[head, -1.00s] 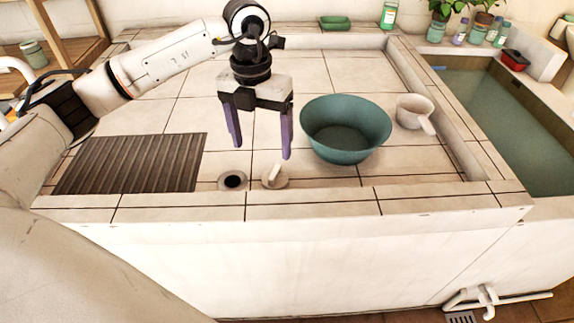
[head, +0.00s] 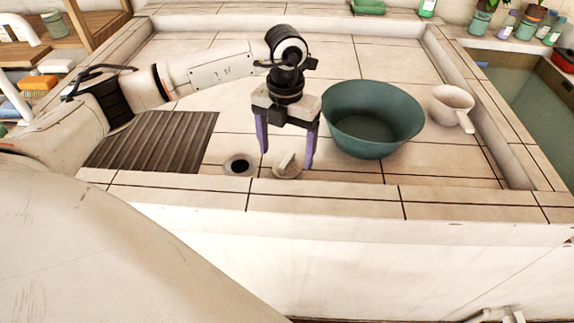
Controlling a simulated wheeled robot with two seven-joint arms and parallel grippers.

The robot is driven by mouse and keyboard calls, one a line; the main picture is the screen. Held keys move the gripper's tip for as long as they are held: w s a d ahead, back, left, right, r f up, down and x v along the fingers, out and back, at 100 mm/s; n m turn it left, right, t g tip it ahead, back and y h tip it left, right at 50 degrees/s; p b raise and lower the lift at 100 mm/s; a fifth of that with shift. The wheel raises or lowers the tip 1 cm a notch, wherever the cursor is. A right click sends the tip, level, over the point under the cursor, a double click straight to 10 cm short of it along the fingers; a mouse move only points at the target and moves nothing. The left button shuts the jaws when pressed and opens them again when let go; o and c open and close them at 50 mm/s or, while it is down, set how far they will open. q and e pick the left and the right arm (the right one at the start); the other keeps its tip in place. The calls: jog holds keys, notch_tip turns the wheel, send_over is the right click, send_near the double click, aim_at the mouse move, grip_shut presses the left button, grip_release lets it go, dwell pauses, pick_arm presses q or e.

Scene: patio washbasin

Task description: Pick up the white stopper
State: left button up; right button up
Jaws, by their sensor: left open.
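The white stopper (head: 287,166) is a round disc with a raised grip, lying on the tiled basin floor near the front wall. A dark round drain hole (head: 239,165) with a pale ring is just left of it. My left gripper (head: 286,160) is open, pointing down, with its two purple fingers to either side of the stopper in the picture. No contact between fingers and stopper shows, and the exact height of the fingertips is hard to tell. My right gripper is not in view.
A large teal bowl (head: 372,122) stands close to the right of my left gripper. A white dipper (head: 453,105) is beyond it. A dark ribbed board (head: 155,142) lies on the left. The basin's front wall (head: 330,200) runs just in front of the stopper.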

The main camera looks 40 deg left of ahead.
aim_at(287, 159)
pick_arm(q)
jog(key=shift+w+f, duration=0.2)
jog(key=shift+f, duration=1.75)
jog(key=c, duration=1.2)
